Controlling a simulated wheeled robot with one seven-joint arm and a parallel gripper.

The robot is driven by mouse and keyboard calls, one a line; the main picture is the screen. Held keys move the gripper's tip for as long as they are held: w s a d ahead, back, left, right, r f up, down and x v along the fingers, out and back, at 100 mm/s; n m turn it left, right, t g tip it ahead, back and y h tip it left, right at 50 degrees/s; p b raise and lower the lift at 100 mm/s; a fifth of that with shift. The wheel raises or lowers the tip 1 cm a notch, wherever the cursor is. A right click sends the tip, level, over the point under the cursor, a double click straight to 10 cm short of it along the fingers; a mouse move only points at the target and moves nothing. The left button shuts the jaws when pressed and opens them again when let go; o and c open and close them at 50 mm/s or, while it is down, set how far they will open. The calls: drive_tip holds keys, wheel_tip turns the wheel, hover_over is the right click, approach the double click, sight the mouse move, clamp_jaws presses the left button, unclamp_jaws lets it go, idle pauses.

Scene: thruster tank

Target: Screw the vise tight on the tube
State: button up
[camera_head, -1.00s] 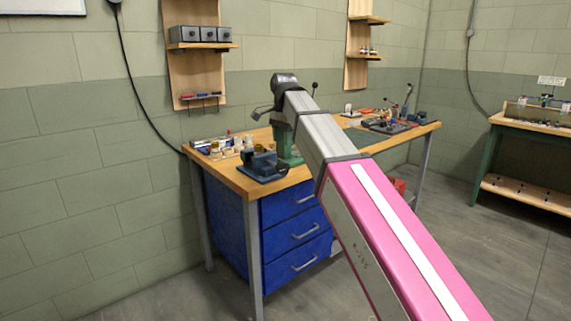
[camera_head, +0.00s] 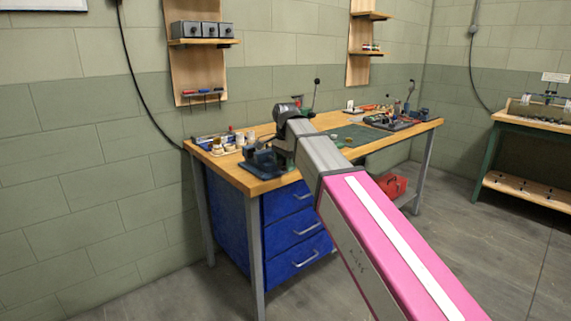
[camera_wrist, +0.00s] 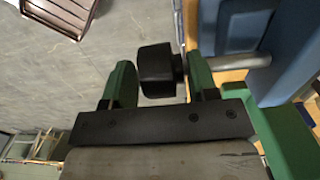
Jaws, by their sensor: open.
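The blue vise (camera_head: 262,160) stands on the near left corner of the workbench in the head view. Its blue body (camera_wrist: 295,55) fills the right of the wrist view, with a grey screw rod (camera_wrist: 245,62) reaching to a black knob (camera_wrist: 157,70). My gripper (camera_wrist: 160,82) is open, with one green finger on each side of the knob in the picture. A gap shows at the left finger; I cannot tell whether the right finger touches. I cannot make out the tube.
The wooden workbench (camera_head: 235,178) has blue drawers (camera_head: 297,228) below. Small jars (camera_head: 222,147) stand left of the vise, and a green mat (camera_head: 352,136) lies to the right. A dark tray (camera_head: 392,122) of tools is farther right. A red box (camera_head: 392,187) sits underneath.

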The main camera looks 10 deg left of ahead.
drive_tip(key=c, duration=0.8)
drive_tip(key=shift+o, duration=0.2)
drive_tip(key=shift+d+f, duration=0.1)
drive_tip(key=g+y, duration=0.2)
drive_tip(key=g, duration=0.1)
drive_tip(key=shift+d+f, duration=0.1)
drive_tip(key=shift+d, duration=0.05)
drive_tip(key=shift+f+g+y, duration=0.2)
drive_tip(key=shift+g+y, duration=1.1)
drive_tip(key=shift+y, duration=0.1)
drive_tip(key=shift+s, duration=0.1)
drive_tip(key=o, duration=0.8)
drive_tip(key=shift+d, duration=0.1)
drive_tip(key=shift+c, duration=0.2)
